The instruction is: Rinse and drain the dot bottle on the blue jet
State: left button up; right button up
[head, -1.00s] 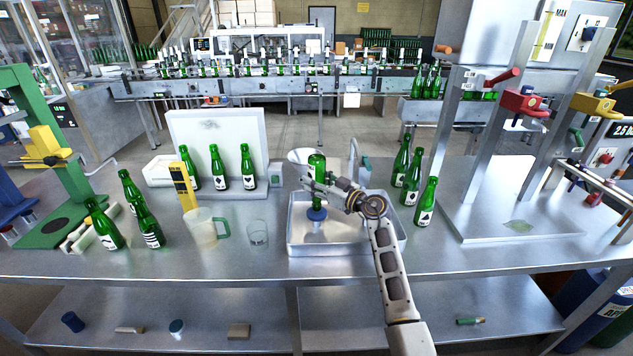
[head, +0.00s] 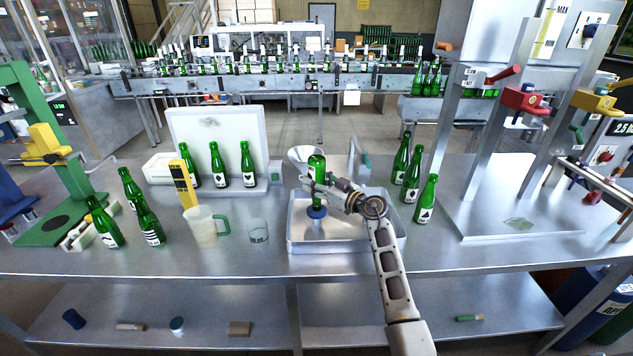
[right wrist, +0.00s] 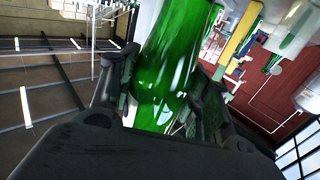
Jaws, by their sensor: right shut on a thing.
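My right gripper (head: 318,188) is shut on a green bottle (head: 316,168) and holds it upside down, its base up. The bottle is above the blue jet (head: 317,211) in the steel tray (head: 365,243). Its neck end is at or just over the jet; I cannot tell whether the jet is inside the mouth. The held bottle also shows in the right wrist view (right wrist: 172,60), between the fingers. No label mark on it is readable, so I cannot confirm the dot. My left gripper is not in view.
Several upright green bottles stand right of the tray, and others at the left. A jug (head: 204,226) and a glass (head: 258,231) stand left of the tray. The bench front is clear.

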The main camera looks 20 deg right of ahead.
jog(key=shift+f, duration=0.5)
dwell(1.0)
jog(key=shift+r, duration=0.15)
dwell(2.0)
jog(key=shift+r+p, duration=1.5)
jog(key=shift+p, duration=1.55)
dwell(1.3)
